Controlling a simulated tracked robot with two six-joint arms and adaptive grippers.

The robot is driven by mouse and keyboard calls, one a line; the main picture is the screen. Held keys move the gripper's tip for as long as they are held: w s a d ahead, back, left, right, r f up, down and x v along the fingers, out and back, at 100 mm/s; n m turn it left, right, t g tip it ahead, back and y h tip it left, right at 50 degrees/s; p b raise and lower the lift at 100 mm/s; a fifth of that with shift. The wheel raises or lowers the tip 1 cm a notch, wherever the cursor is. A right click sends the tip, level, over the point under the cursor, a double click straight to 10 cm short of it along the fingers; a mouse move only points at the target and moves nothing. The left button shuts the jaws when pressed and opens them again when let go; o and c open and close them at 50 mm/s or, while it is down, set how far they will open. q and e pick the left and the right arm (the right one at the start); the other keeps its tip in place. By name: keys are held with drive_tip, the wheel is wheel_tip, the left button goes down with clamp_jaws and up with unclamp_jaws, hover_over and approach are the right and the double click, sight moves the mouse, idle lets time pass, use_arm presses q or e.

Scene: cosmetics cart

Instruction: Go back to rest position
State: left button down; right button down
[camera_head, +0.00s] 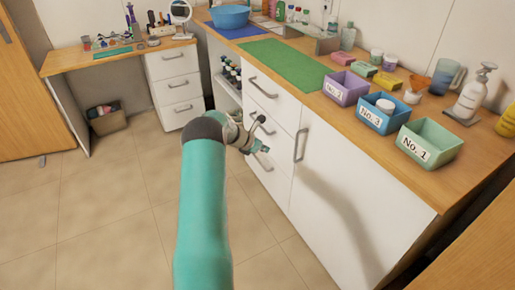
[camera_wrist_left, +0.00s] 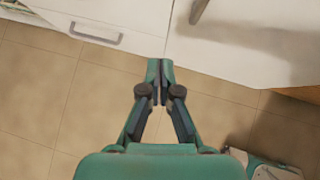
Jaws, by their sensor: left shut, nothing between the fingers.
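My left gripper (camera_head: 262,148) is at the end of the teal arm, in front of the white cabinet and below the counter top. In the left wrist view the left gripper (camera_wrist_left: 160,72) is shut, with its fingertips together and nothing between them. Behind it in that view are the floor and the white cabinet front. My right gripper is not in view.
A white cabinet (camera_head: 350,200) with drawers and handles stands close to the gripper. Its wooden counter holds a purple bin (camera_head: 345,88), a blue bin (camera_head: 381,113) and a green bin (camera_head: 429,142). The tiled floor (camera_head: 110,210) at left is clear.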

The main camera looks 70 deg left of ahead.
use_arm(q)
drive_tip(key=w+d+f+n+t+h+p, duration=0.15)
drive_tip(key=w+d+n, duration=0.25)
drive_tip(key=d, duration=0.5)
drive_tip(key=w+d+f+n+h+p, duration=0.1)
drive_tip(key=w+d+n+h, duration=0.1)
drive_tip(key=w+d+n, duration=0.45)
drive_tip(key=s+d+f+n+g+h+p, duration=0.1)
drive_tip(key=d+f+n+g+h+p, duration=0.2)
drive_tip(key=d+n, duration=1.6)
drive_tip(key=s+d+n+g+p, duration=0.1)
drive_tip(key=s+d+n+g, duration=0.1)
drive_tip(key=s+d, duration=0.8)
drive_tip(key=s+d+f+n+g+p, duration=0.1)
drive_tip(key=s+d+g, duration=0.3)
drive_tip(key=s+d, duration=0.6)
drive_tip(key=d+n, duration=0.1)
drive_tip(key=d, duration=0.6)
drive_tip(key=shift+s+d+f+n, duration=0.15)
drive_tip(key=shift+s+f+n, duration=0.1)
drive_tip(key=shift+f+n, duration=0.1)
drive_tip(key=shift+g, duration=0.25)
